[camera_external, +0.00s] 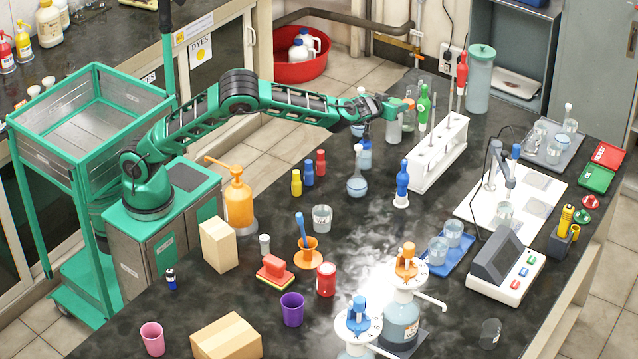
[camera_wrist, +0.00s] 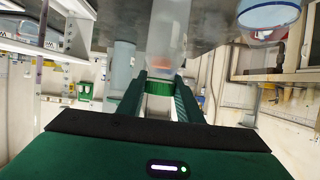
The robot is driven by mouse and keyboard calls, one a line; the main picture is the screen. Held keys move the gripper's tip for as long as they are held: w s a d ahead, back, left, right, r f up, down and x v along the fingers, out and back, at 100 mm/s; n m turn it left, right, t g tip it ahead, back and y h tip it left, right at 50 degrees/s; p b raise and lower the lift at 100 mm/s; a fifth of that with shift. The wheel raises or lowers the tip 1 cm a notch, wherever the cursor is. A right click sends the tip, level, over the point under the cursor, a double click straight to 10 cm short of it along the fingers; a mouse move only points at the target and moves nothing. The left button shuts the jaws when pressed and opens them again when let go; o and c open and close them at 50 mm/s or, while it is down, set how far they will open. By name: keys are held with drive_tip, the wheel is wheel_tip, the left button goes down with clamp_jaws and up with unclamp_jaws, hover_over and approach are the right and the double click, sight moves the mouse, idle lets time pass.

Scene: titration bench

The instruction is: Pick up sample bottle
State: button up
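My gripper (camera_external: 402,105) is at the end of my outstretched arm, over the far part of the dark bench. A clear bottle (camera_wrist: 169,35) lies in line with my fingers in the wrist view. My two green fingers (camera_wrist: 159,82) stand apart on either side of its neck end, where a green band and a pale part show. I cannot see clear contact between fingers and bottle. In the external view a clear bottle (camera_external: 394,130) stands just under my gripper, partly hidden by it.
A tall green-lidded jar (camera_external: 480,85) is at the back.

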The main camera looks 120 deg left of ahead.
clamp_jaws()
drive_tip(key=shift+r, duration=0.1)
